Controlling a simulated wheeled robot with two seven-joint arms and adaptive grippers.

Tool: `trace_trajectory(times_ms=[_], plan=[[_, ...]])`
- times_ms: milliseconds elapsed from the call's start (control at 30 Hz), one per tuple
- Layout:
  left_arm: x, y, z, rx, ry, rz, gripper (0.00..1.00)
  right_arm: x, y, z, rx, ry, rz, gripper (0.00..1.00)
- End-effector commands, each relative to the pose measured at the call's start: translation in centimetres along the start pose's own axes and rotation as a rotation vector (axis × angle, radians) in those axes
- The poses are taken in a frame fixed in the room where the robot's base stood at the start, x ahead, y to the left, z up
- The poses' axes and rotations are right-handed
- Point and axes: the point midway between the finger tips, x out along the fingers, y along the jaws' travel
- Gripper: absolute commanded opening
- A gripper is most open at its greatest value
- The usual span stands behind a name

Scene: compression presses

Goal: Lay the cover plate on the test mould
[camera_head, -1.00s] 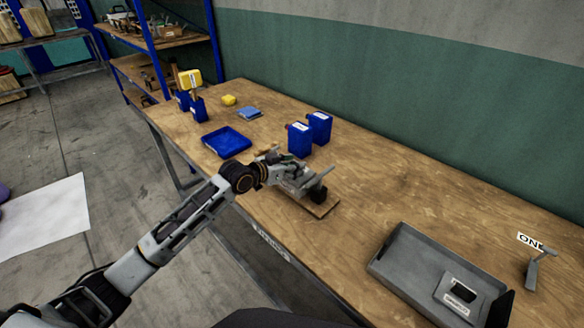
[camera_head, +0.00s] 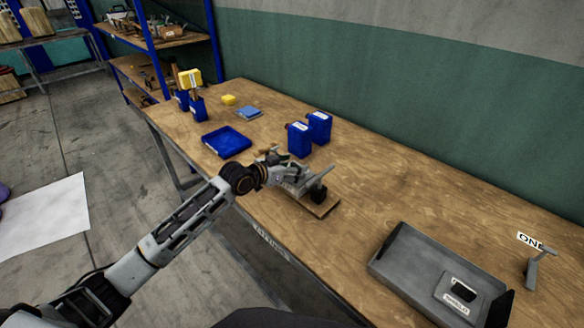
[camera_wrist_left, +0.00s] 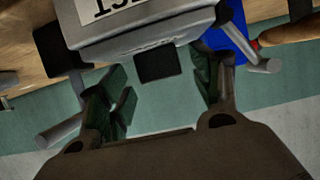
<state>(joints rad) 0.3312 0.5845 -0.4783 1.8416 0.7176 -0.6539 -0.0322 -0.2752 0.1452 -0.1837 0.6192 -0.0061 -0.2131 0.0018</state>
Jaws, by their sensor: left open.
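My left gripper (camera_head: 312,184) is open over a wooden board near the front edge of the bench. In the left wrist view, its two fingers (camera_wrist_left: 165,88) stand apart, with a small black block (camera_wrist_left: 158,66) showing between them. Beyond the fingers is a grey body (camera_wrist_left: 150,35) with a partly cut-off white label; it may be the test mould, but I cannot tell. A flat grey square piece (camera_head: 462,293) with a black centre and white label lies in the grey tray; I cannot tell whether it is the cover plate. My right gripper is not in view.
The grey tray (camera_head: 395,275) stands at the right. Two blue containers (camera_head: 308,134) stand behind my gripper, and a shallow blue tray (camera_head: 226,142) lies left of them. A small metal stand (camera_head: 537,268) is at far right.

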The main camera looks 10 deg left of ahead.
Motion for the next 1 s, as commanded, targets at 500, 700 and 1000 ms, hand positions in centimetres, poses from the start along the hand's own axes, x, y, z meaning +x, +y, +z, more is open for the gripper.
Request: trace_trajectory(times_ms=[500,700,1000], plan=[[-2.5,-0.1,-0.2,0.002,0.000,-0.001,0.64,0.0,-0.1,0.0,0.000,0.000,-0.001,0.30],[-4.6,-0.1,-0.2,0.000,0.000,0.000,0.64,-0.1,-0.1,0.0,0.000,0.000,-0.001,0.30],[-7.7,-0.1,-0.1,0.000,-0.002,-0.001,0.64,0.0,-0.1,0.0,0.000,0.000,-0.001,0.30]])
